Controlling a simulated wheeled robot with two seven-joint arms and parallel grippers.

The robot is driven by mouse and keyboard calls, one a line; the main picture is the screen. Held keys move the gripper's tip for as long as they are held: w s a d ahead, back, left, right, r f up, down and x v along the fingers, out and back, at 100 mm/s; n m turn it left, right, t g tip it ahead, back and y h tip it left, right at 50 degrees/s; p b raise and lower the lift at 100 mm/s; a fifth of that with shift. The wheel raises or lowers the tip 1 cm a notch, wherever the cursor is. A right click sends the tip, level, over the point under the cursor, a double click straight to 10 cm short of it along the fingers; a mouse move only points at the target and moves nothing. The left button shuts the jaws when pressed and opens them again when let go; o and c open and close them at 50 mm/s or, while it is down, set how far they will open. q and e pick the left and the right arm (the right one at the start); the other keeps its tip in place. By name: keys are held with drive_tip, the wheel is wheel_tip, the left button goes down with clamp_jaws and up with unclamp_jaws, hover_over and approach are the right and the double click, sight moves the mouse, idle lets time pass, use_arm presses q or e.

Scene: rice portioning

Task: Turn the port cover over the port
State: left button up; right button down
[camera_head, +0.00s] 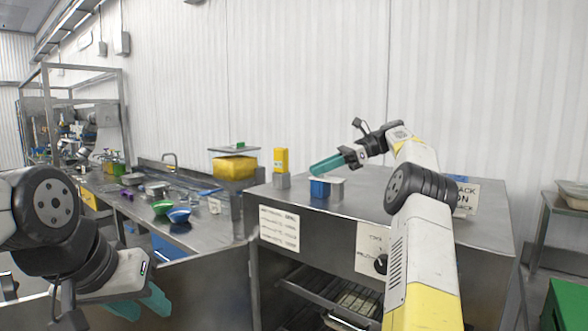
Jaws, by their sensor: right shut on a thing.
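A small grey plate, which looks like the port cover (334,181), sits on the steel counter at the back right, with a blue block (319,188) at its left side. My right gripper (318,168) reaches in from the right, its teal fingers together directly above the plate and blue block. The part between the fingers is hidden, and the port opening cannot be made out. My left gripper (140,306) is low at the lower left, away from the counter, its two teal fingers apart and nothing between them.
A yellow box (281,160) stands on a grey block just left of the port cover. A control knob (381,264) is on the counter's front. Green and blue scoops (178,215) lie on the left bench.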

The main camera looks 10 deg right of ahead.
idle(0.4)
drive_tip(key=c, duration=1.3)
unclamp_jaws()
drive_tip(key=shift+a, duration=0.1)
drive_tip(key=shift+o, duration=0.2)
